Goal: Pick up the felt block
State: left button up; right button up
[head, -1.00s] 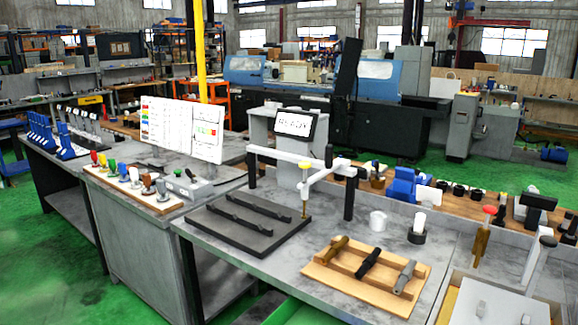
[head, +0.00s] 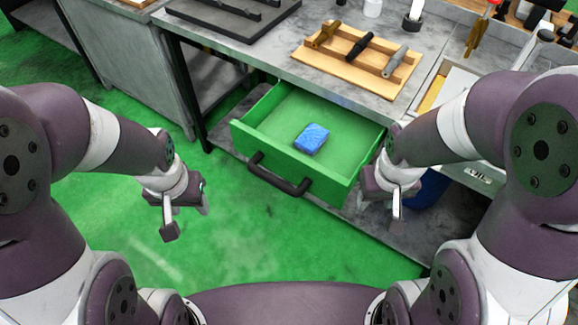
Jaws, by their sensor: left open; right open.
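A blue block (head: 312,138), which looks like the felt block, lies alone on the floor of an open green drawer (head: 262,182) under the grey workbench. My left gripper (head: 186,222) is open and empty over the green floor, left of the drawer and apart from it. My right gripper (head: 396,212) is open and empty just beyond the drawer's right front corner. Neither gripper touches the block. The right gripper's fingers are partly hidden by their angle.
The drawer's dark handle (head: 278,176) sticks out at its front. The workbench top (head: 262,62) overhangs the drawer's back. A wooden rack (head: 350,66) with several tools stands on it. A dark blue bin (head: 428,188) is right of my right gripper.

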aim_at(309, 142)
jog(key=i+l+z, duration=0.15)
jog(key=z, duration=0.2)
jog(key=i+z, duration=0.45)
jog(key=z, duration=0.25)
jog(key=i+l, duration=0.05)
